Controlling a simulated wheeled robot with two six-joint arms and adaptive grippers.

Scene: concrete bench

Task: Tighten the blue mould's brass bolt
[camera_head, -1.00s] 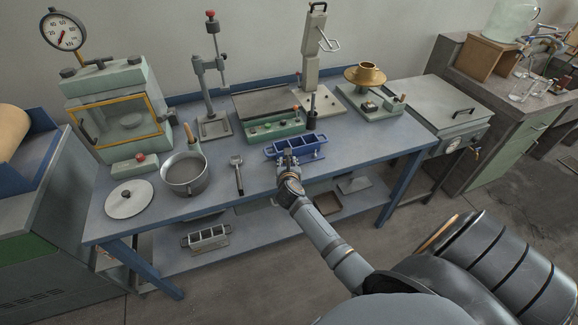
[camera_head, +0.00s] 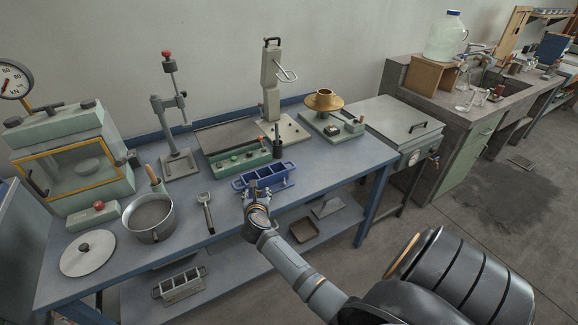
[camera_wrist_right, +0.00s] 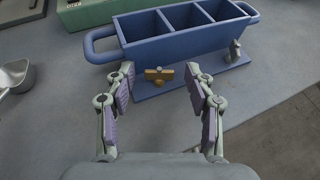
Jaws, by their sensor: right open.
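The blue mould (camera_head: 264,177) stands on the bench near its front edge, with several open compartments and a handle at each end. In the right wrist view the blue mould (camera_wrist_right: 180,35) lies just beyond my fingers. Its brass bolt (camera_wrist_right: 159,76), wing-shaped, sits low on the near side, between and ahead of my fingertips. A grey bolt (camera_wrist_right: 235,50) is at the mould's right end. My right gripper (camera_head: 256,192) is open in front of the mould; its spread fingers (camera_wrist_right: 160,85) flank the brass bolt without visible contact. My left gripper is not in view.
A scoop (camera_head: 206,212) and a saucepan (camera_head: 148,220) lie left of the mould. A grey mould (camera_head: 181,286) is on the lower shelf. The bench right of the mould is clear.

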